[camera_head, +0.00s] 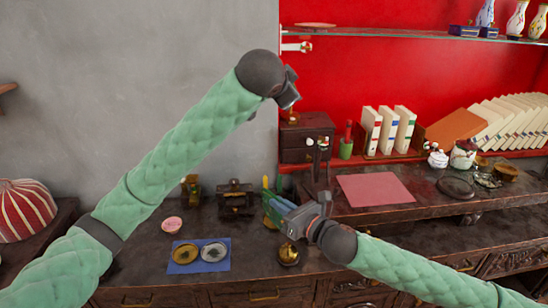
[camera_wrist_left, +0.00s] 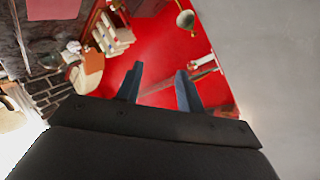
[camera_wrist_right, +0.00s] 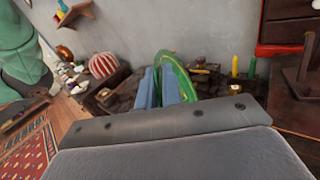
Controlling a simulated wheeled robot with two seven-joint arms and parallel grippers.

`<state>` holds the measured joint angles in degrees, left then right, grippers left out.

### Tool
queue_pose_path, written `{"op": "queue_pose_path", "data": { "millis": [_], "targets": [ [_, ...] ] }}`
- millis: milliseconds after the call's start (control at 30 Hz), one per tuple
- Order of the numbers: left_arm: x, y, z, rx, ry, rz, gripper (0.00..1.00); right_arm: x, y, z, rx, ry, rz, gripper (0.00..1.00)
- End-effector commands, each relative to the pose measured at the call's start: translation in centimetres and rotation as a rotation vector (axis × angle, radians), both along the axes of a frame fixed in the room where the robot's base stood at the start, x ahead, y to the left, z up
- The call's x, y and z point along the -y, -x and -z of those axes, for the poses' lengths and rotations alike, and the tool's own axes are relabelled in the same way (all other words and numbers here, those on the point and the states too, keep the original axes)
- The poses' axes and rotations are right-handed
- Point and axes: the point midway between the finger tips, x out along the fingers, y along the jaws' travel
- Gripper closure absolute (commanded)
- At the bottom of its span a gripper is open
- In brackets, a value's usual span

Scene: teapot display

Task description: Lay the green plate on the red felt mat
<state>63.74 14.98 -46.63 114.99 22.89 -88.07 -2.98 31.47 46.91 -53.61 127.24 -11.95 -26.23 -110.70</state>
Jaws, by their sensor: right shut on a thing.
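The red felt mat (camera_head: 375,189) lies flat and bare on the dark counter at the right in the head view. A corner of it shows in the left wrist view (camera_wrist_left: 48,8). My right gripper (camera_wrist_right: 163,82) is shut on the green plate (camera_wrist_right: 178,68), which stands on edge between the fingers. In the head view this gripper (camera_head: 278,207) is left of the mat and lower in the picture; the plate shows there only as a narrow green strip. My left gripper (camera_wrist_left: 160,85) is open and empty, raised in front of the wall.
A blue mat (camera_head: 199,267) with two small dishes lies on the lower counter, beside a brass ball (camera_head: 288,254). A small drawer chest (camera_head: 307,136) and white books (camera_head: 388,128) stand behind the red mat. A dark round dish (camera_head: 455,187) is to its right.

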Motion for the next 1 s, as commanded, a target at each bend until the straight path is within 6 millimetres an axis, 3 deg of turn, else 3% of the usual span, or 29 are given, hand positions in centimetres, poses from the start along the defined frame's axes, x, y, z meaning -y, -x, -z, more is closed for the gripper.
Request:
{"op": "queue_pose_path", "data": {
  "millis": [300, 567, 667, 767, 1000],
  "targets": [
    [2.1, 0.1, -2.1, -0.013, -0.208, 0.081, 0.62, 0.0, 0.0, 0.0, 0.001, -0.001, 0.0, 1.0],
    [2.5, -0.1, -1.2, -0.088, -0.436, 0.16, 0.62, 0.0, 0.0, 0.0, 0.001, -0.001, 0.0, 1.0],
    [2.2, -0.3, 0.2, -0.145, -0.544, 0.204, 0.62, 0.0, 0.0, 0.0, 0.001, -0.001, 0.0, 1.0],
    [1.5, -0.4, 2.9, -0.235, -0.661, 0.265, 0.62, 0.0, 0.0, 0.0, 0.001, -0.001, 0.0, 1.0],
    [-0.8, 0.5, 12.0, -0.508, -0.893, 0.493, 0.62, 0.0, 0.0, 0.0, 0.001, -0.001, 0.0, 1.0]
  ]
}}
